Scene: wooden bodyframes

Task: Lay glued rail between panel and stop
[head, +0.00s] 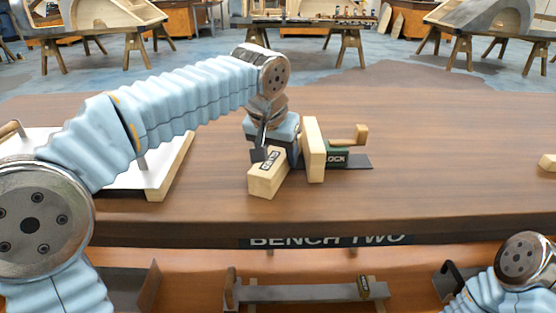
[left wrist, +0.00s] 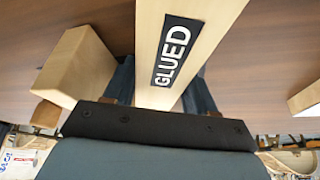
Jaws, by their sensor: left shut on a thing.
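My left gripper (head: 272,143) is shut on the glued rail (head: 264,181), a pale wooden bar with a black GLUED label, over the middle of the bench. In the left wrist view the rail (left wrist: 158,95) runs up between the fingers (left wrist: 160,88). I cannot tell which piece is the panel or the stop, or whether the rail touches the bench. My right gripper is out of view.
A white board with wooden edging (head: 172,168) lies at the left, partly under my arm. The brown bench top (head: 430,180) is mostly clear to the right, with a small wooden block (head: 548,162) at its edge. A grey bar (head: 300,293) lies below the bench front.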

